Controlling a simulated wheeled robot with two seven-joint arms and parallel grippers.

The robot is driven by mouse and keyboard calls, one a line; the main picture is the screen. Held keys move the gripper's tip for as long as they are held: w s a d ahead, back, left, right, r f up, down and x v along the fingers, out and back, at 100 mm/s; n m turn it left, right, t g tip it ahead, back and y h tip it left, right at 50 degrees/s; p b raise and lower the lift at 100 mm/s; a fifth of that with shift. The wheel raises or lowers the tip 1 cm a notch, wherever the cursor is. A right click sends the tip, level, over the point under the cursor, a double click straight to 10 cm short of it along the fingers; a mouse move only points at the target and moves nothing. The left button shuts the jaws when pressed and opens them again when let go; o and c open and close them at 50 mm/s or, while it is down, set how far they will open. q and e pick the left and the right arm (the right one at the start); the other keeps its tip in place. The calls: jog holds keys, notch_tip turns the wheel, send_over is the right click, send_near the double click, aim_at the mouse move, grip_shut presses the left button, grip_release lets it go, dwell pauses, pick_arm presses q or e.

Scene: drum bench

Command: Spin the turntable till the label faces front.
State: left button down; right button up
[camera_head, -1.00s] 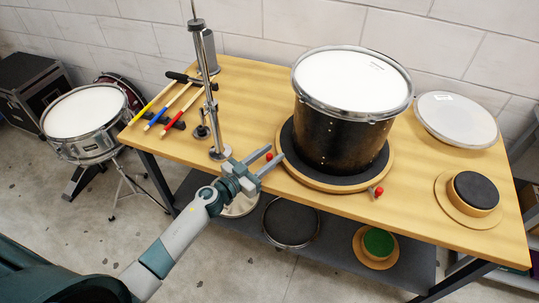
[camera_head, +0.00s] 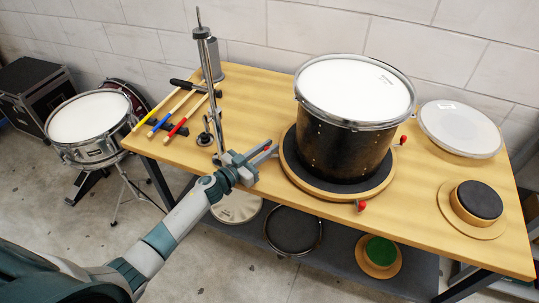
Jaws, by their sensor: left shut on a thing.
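The round turntable (camera_head: 300,178), wood-rimmed with a dark top, sits on the bench and bears a black drum (camera_head: 340,148) with a chrome hoop and white head. A small dark mark (camera_head: 389,79) shows on the head towards its right rear edge; no label shows on the visible front of the shell. Red-knobbed handles show at the turntable's front (camera_head: 361,206) and right rear (camera_head: 403,140). My left gripper (camera_head: 274,147) is at the turntable's left edge, shut on a handle that its fingers hide. My right gripper is out of view.
A metal stand (camera_head: 214,90) rises close behind my left gripper. Drumsticks (camera_head: 185,117) lie left of it. A spare drum head (camera_head: 460,129) and a round dark pad (camera_head: 478,199) lie on the right. A snare drum (camera_head: 90,118) stands left of the bench.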

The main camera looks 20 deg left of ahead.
pick_arm(q)
jog(key=shift+a, duration=0.1)
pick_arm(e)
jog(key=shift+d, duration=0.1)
pick_arm(q)
jog(key=c, duration=1.7)
grip_release()
jog(key=shift+o, duration=0.2)
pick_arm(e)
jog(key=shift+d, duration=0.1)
pick_arm(q)
jog(key=shift+s, duration=0.1)
